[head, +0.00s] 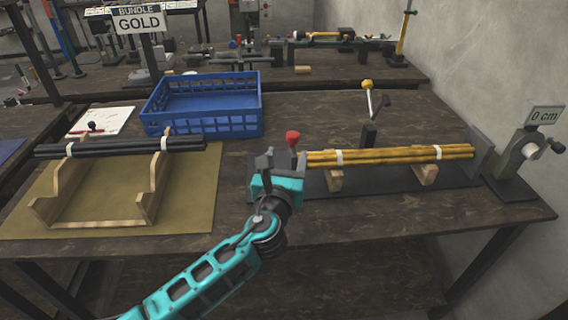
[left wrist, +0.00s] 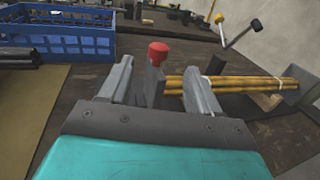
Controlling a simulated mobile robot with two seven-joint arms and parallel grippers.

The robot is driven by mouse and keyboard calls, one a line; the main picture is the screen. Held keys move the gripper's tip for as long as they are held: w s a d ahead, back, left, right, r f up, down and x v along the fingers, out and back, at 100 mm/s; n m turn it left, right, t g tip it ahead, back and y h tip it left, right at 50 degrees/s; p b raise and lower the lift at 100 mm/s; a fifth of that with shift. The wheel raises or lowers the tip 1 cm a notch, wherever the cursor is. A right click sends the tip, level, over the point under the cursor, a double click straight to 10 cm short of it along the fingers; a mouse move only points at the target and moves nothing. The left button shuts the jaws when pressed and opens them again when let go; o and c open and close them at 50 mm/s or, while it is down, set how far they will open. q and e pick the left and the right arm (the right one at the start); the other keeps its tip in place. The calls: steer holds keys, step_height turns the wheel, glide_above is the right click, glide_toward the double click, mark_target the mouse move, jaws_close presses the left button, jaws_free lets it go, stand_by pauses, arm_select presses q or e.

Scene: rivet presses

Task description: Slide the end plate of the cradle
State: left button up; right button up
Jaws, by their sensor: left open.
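The cradle's dark base (head: 385,182) lies at the right of the bench. A bundle of golden rods (head: 390,155) with white bands rests on its wooden supports (head: 424,174). The end plate, topped by a red knob (head: 292,137), stands at the left end of the rods. My left gripper (head: 281,168) is at this plate, with its teal wrist hiding part of it. In the left wrist view the grey end plate (left wrist: 154,84) stands between my open fingers, with a visible gap on each side. My right gripper is not in view.
A lever with a yellow knob (head: 367,85) stands behind the rods. A blue crate (head: 203,132) stands behind left. A wooden rack (head: 150,190) with black rods (head: 120,146) is on the left mat.

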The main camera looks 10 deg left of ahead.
arm_select(q)
steer(key=s, duration=0.2)
steer(key=shift+s, duration=0.35)
steer(key=s+a+f+n+g+y, duration=0.1)
steer(key=s+a+f+n+g, duration=0.35)
steer(key=s+n, duration=0.4)
steer(key=s+a+f+n+g+y, duration=0.2)
steer(key=s+a+f+n+g, duration=0.25)
steer(key=n, duration=0.75)
steer(key=s+a+f+n+g+h, duration=0.1)
steer(key=s+n+g+h, duration=0.15)
steer(key=s+n, duration=0.45)
steer(key=s+a+f+n+g+h, duration=0.1)
steer(key=s+n+g, duration=0.2)
steer(key=s+n, duration=0.5)
steer(key=w+d+f+m+t+h, duration=0.2)
steer(key=w+d+f+t, duration=0.1)
steer(key=w+f+t, duration=0.2)
step_height(320, 180, down, 4)
steer(key=shift+w+t, duration=0.25)
steer(key=shift+t, duration=0.9)
